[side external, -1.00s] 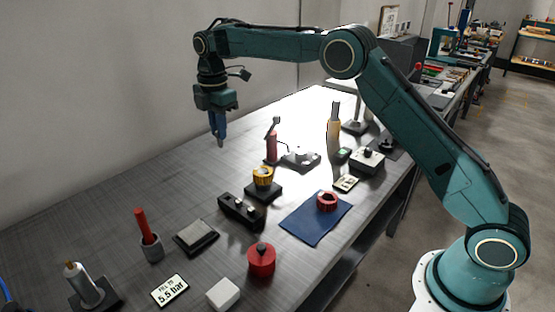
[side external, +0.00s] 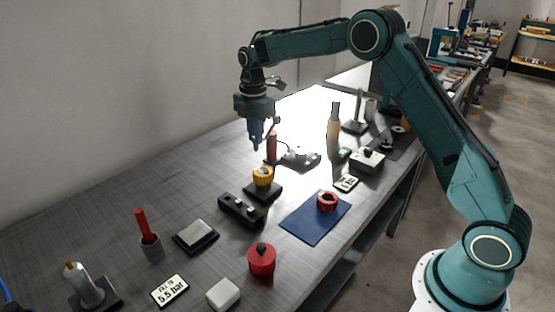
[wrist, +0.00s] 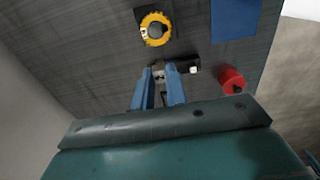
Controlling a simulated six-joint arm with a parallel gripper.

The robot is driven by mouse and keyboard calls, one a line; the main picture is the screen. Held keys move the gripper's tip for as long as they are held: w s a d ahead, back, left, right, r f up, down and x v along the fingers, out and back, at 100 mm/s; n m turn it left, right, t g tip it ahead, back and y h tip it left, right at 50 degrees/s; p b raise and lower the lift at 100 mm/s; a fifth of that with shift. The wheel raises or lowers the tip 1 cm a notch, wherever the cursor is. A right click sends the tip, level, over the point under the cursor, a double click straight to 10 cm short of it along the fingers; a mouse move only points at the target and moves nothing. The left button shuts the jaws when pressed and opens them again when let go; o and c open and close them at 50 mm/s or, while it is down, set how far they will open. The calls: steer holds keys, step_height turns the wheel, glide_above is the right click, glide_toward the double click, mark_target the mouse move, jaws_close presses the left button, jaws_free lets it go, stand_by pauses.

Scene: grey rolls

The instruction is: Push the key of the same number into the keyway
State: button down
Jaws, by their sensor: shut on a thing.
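The yellow ring (side external: 263,173) sits on a black base (side external: 270,193) mid-table; its bore and dark marks show in the wrist view (wrist: 146,33), but I cannot read a number. A black key rack (side external: 235,214) with small pale keys stands in front-left of it and is partly hidden in the wrist view (wrist: 181,66). My gripper (side external: 256,148) points down above and behind the yellow ring, apart from it. Its blue fingers (wrist: 158,84) are shut on a small grey piece (wrist: 158,74), apparently a key; its number is not legible.
A red ring (side external: 327,203) lies on a blue mat (side external: 308,224) to the right. A red bottle (side external: 271,147) stands close behind my gripper. A red pot (side external: 261,262), a white block (side external: 222,294) and a grey pad (side external: 195,236) are nearer. Table at the left rear is clear.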

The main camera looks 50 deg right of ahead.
steer(key=shift+s+d+f, duration=0.3)
steer(key=shift+s+d, duration=0.1)
steer(key=shift+d, duration=0.25)
steer(key=shift+s+d+f, duration=0.3)
steer(key=shift+s+d, duration=0.05)
steer(key=shift+d, duration=0.25)
steer(key=shift+f, duration=0.15)
steer(key=shift+f, duration=2.75)
steer(key=shift+f, duration=2.15)
steer(key=c, duration=1.3)
jaws_free()
steer(key=shift+c, duration=0.2)
steer(key=shift+r, duration=0.15)
step_height(320, 180, up, 14)
steer(key=shift+f, duration=0.2)
